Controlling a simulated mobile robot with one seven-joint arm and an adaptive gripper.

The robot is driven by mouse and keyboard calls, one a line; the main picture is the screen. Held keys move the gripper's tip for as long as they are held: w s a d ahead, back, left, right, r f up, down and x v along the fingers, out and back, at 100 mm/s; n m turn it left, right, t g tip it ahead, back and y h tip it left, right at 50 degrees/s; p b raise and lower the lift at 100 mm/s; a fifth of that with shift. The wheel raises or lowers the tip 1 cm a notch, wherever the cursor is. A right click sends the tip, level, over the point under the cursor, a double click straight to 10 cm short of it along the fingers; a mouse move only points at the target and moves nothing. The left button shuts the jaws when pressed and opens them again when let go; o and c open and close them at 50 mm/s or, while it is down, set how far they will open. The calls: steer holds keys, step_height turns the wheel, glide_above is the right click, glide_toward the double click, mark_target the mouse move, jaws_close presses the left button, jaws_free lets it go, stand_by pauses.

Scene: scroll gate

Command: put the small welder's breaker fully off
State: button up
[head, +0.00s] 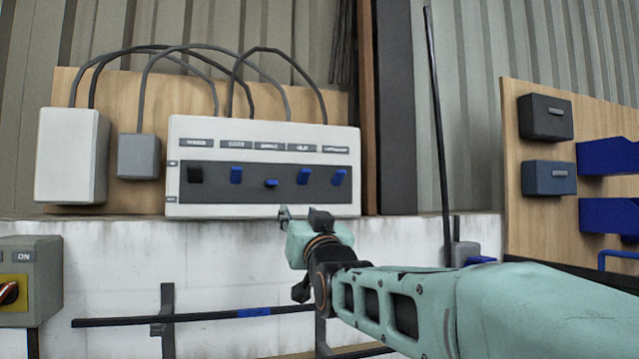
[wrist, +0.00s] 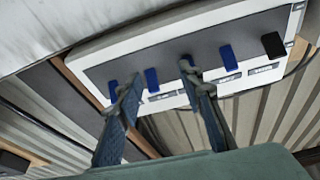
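A white breaker panel (head: 264,207) holds a row of levers on a dark strip. The middle blue lever (head: 271,183) sits lower and looks shorter than the others; its exact position is hard to tell. The labels above the levers are too small to read surely, so I cannot confirm which is the small welder's.
The black lever (head: 195,174) and blue levers (head: 236,174), (head: 303,175) and (head: 339,177) stand higher. A white box (head: 72,155) and grey box (head: 138,156) are to the left. A dark pole (head: 437,120) and a board with bins (head: 546,215) are to the right.

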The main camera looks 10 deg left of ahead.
mark_target(273, 183)
steer(key=s+a+r+n+y, duration=0.1)
steer(key=a+r+y, duration=0.1)
steer(key=a+r, duration=0.2)
steer(key=shift+t, duration=0.4)
steer(key=p+x, duration=0.2)
steer(key=x, duration=0.3)
steer(key=p+x, duration=0.3)
steer(key=x, duration=0.2)
steer(key=shift+w+d+f, duration=0.1)
steer(key=shift+f, duration=0.15)
steer(key=shift+c, duration=0.5)
jaws_close()
